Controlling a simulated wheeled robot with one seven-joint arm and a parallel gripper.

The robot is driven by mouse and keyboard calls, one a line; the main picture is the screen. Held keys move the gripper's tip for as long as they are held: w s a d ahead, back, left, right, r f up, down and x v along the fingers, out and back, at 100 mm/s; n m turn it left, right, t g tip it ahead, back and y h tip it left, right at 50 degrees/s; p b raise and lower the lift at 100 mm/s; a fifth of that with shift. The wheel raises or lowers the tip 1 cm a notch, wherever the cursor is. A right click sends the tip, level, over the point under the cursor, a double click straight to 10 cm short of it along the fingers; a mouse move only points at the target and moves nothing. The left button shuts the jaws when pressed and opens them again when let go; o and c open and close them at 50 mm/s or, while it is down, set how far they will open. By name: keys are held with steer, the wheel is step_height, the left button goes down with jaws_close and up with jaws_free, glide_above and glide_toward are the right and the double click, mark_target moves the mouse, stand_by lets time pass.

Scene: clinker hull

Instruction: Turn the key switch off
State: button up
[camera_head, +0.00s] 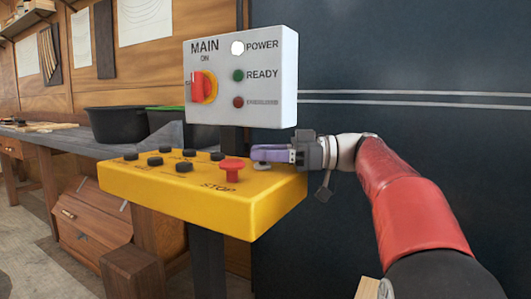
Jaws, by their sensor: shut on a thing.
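A yellow control box (170,190) stands on a dark post. A small grey round part at its right end, right of the red STOP button, appears to be the key switch (261,166). My gripper (256,153) reaches in from the right, with its lavender fingers just over this part. The fingers are shut on the key switch and hide its upper portion. I cannot tell which way the key points.
The red mushroom STOP button (232,170) stands close left of my fingers. Several black buttons (185,166) lie farther left. Above is a white panel (270,60) with a red rotary MAIN switch (202,87) and lamps. A bench with a black tub (115,126) is behind.

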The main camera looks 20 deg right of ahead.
steer(key=o, duration=1)
steer(key=shift+d, duration=0.1)
steer(key=v, duration=0.7)
steer(key=shift+d, duration=0.35)
steer(key=shift+s, duration=0.1)
